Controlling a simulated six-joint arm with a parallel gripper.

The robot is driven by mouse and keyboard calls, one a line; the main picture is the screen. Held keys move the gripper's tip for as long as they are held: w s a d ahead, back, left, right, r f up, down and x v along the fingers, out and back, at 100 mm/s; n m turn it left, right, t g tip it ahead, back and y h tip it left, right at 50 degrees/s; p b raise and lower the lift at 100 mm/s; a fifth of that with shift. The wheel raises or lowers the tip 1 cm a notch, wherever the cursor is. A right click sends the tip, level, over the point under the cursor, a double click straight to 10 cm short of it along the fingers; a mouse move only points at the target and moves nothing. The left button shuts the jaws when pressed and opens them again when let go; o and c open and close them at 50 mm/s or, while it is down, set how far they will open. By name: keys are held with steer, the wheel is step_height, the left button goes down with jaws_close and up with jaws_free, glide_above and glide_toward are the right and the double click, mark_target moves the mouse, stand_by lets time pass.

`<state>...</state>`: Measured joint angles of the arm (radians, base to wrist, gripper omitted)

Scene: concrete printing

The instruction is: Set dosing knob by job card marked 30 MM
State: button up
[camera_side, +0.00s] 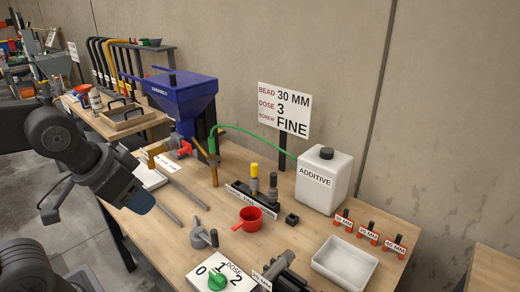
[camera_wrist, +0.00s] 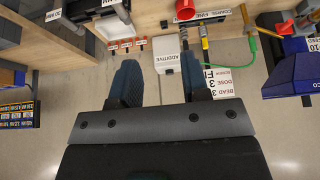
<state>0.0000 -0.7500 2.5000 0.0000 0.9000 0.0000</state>
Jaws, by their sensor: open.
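The green dosing knob (camera_side: 217,281) sits on a white DOSE dial (camera_side: 232,272) at the table's front edge. The marks 0, 1 and 2 are readable around it; its exact setting is not clear. My gripper (camera_side: 140,201) is at the left, above the table's left edge and apart from the knob. In the wrist view my gripper (camera_wrist: 160,82) is open, with nothing between its fingers.
A blue hopper (camera_side: 183,95) stands behind.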

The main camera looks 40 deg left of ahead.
steer(key=w+f+n+g, duration=0.3)
steer(key=w+f+n, duration=0.4)
steer(key=w+n, duration=0.1)
steer(key=n+g, duration=0.3)
steer(key=n, duration=0.7)
glide_toward(216, 276)
step_height(216, 276, down, 10)
steer(key=shift+s+r, duration=0.1)
jaws_close()
